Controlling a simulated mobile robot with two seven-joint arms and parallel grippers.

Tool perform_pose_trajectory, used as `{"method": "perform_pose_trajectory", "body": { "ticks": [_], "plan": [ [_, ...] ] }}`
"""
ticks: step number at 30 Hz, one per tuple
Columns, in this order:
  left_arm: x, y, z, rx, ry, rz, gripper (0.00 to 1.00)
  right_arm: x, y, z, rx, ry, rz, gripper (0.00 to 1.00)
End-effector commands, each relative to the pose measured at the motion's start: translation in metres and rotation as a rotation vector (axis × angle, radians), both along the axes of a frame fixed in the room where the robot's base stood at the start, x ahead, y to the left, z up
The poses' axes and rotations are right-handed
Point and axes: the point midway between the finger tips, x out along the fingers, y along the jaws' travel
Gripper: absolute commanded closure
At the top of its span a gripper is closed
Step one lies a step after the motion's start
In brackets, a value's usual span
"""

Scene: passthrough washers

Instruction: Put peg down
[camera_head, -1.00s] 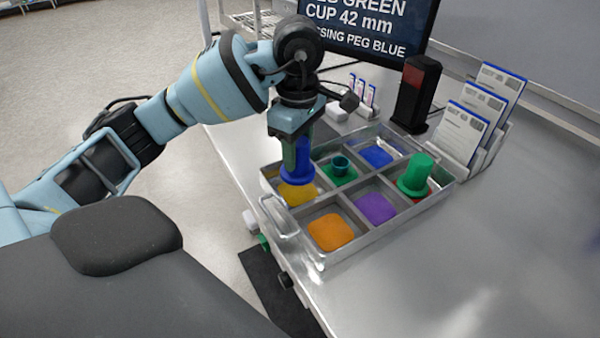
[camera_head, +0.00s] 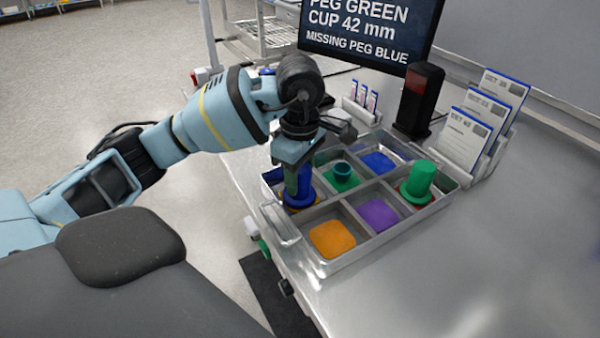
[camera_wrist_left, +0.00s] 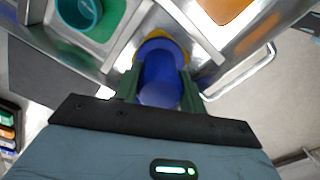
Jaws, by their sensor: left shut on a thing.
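My left gripper (camera_head: 298,180) is shut on the blue peg (camera_head: 301,196). The peg is upright, and its wide flange is low in the yellow-floored compartment at the tray's left corner. In the left wrist view the blue peg (camera_wrist_left: 160,78) sits between the green fingers (camera_wrist_left: 159,88), with a yellow rim of the floor beyond it. I cannot tell whether the flange touches the floor. The metal tray (camera_head: 322,211) has several coloured compartments. A green peg (camera_head: 421,178) stands in the right compartment. My right gripper is not in view.
A teal cup (camera_head: 342,170) stands in the green compartment. The blue (camera_head: 379,161), purple (camera_head: 379,213) and orange (camera_head: 332,239) compartments are empty. A black device (camera_head: 418,101), a card rack (camera_head: 473,155) and a screen (camera_head: 368,30) stand behind. The table to the right is clear.

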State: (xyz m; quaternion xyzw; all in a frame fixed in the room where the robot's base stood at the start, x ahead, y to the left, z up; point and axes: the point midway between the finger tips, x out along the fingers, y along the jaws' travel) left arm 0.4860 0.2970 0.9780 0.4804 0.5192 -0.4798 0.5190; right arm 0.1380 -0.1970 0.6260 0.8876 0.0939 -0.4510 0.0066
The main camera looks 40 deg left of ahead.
Motion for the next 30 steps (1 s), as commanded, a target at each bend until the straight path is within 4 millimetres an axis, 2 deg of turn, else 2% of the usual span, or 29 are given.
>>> {"method": "perform_pose_trajectory", "body": {
  "ticks": [1,2,6,14,19,23,30],
  "plan": [
    [0.000,0.000,-0.003,0.000,0.001,0.000,0.82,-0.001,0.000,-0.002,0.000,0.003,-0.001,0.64],
    [0.000,0.000,-0.002,0.000,0.001,0.000,0.55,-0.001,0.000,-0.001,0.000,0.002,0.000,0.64],
    [0.000,0.000,-0.001,0.000,0.000,0.000,0.37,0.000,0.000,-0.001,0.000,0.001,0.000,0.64],
    [0.000,0.000,-0.001,0.000,0.000,0.000,0.37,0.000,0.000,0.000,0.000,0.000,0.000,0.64],
    [0.001,0.000,0.010,0.000,-0.003,0.000,0.37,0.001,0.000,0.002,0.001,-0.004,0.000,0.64],
    [0.001,0.000,0.031,0.000,-0.005,-0.001,0.37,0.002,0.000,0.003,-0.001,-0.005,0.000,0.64],
    [0.001,0.001,0.085,0.002,-0.010,0.002,0.37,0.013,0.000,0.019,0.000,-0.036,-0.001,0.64]
  ]
}}
